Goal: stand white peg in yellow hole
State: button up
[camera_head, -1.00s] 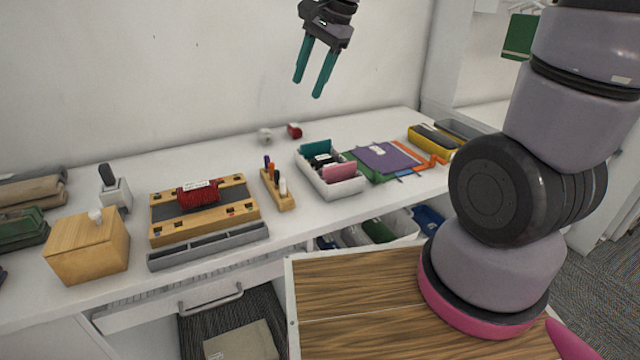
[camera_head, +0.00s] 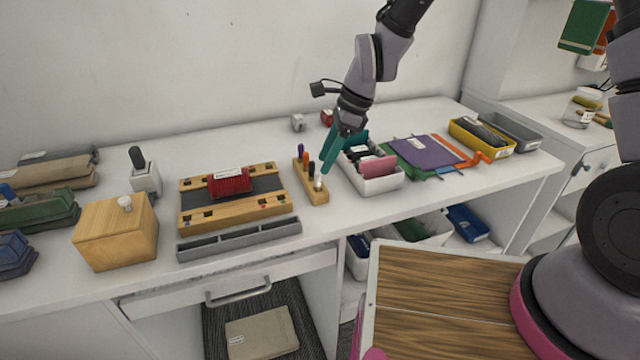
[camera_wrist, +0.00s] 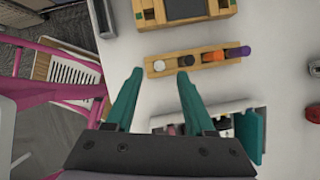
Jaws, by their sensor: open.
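The white peg (camera_head: 318,182) stands at the near end of a small wooden rack (camera_head: 316,197), beside black, orange and purple pegs. In the wrist view the white peg (camera_wrist: 159,66) shows from above, between and just beyond the fingertips. My gripper (camera_head: 335,163) is open, its teal fingers pointing down close to the rack; it also shows in the wrist view (camera_wrist: 159,74). It holds nothing. A wooden board (camera_head: 245,210) with dark square holes stands left of the rack. The colour marks by its holes are too small to tell which one is yellow.
A red spool-like object (camera_head: 229,182) sits on the board, and a grey tray (camera_head: 240,238) lies before it. A white bin with cards (camera_head: 385,185) stands close right of the rack. A wooden box (camera_head: 115,235) is at left. Small grey and red items lie behind.

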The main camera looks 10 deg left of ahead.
aim_at(319, 172)
jog(key=x, duration=0.5)
jog(key=shift+s+a+f, duration=0.15)
jog(key=shift+f, duration=0.05)
grip_shut()
